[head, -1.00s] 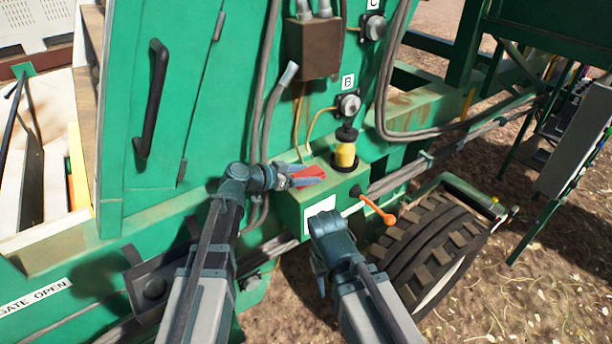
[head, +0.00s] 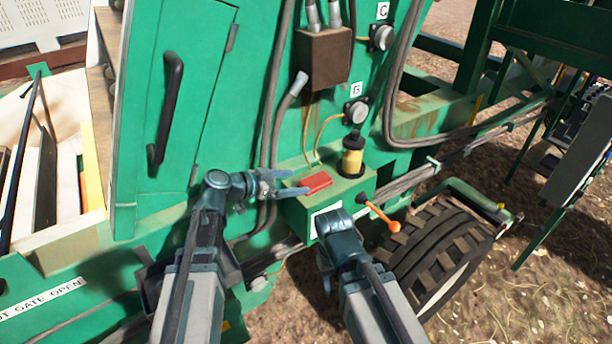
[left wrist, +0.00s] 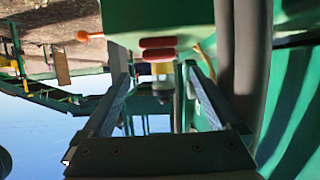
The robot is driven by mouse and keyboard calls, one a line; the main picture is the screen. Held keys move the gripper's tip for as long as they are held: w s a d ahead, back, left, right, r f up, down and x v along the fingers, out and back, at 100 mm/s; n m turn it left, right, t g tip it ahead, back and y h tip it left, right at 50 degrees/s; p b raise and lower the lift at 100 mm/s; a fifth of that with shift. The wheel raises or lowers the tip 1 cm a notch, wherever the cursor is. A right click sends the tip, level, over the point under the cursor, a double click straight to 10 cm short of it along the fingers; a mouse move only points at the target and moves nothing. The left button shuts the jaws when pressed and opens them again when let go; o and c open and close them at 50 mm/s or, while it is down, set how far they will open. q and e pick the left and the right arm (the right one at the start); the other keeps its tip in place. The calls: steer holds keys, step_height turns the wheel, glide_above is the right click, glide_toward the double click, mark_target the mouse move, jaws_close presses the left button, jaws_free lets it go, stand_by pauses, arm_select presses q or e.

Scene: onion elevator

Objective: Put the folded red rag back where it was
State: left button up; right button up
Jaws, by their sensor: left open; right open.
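The folded red rag (head: 316,181) lies on top of the green box (head: 330,194), left of the yellow bottle-like part (head: 352,160). My left gripper (head: 293,184) is open and empty, just left of the rag, its fingertips pointing at it. In the left wrist view the picture is upside down. There the rag (left wrist: 158,48) shows as red folded layers against the box, ahead of the gap between the spread fingers of my left gripper (left wrist: 156,70). My right gripper (head: 326,280) is below and in front of the box, mostly hidden by its own wrist, touching nothing that I can see.
An orange-knobbed lever (head: 384,218) sticks out at the box's right side. Hoses (head: 275,110) run down the green panel behind. A black door handle (head: 166,110) is further left. A tyre (head: 438,245) stands at the lower right.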

arm_select(q)
steer(key=p+v, duration=0.1)
steer(key=v, duration=0.3)
steer(key=s+d+f+n+g+y, duration=0.2)
steer(key=s+d+f+g+y, duration=0.4)
steer(key=s+f, duration=0.5)
steer(key=s+a+f+n+g+y, duration=0.2)
steer(key=s+n+y, duration=0.3)
steer(key=s, duration=0.4)
steer(key=shift+s+a+y, duration=0.2)
steer(key=shift+s+y, duration=0.05)
steer(key=shift+y, duration=0.45)
steer(key=shift+f, duration=0.15)
step_height(320, 180, down, 12)
steer(key=b, duration=1.2)
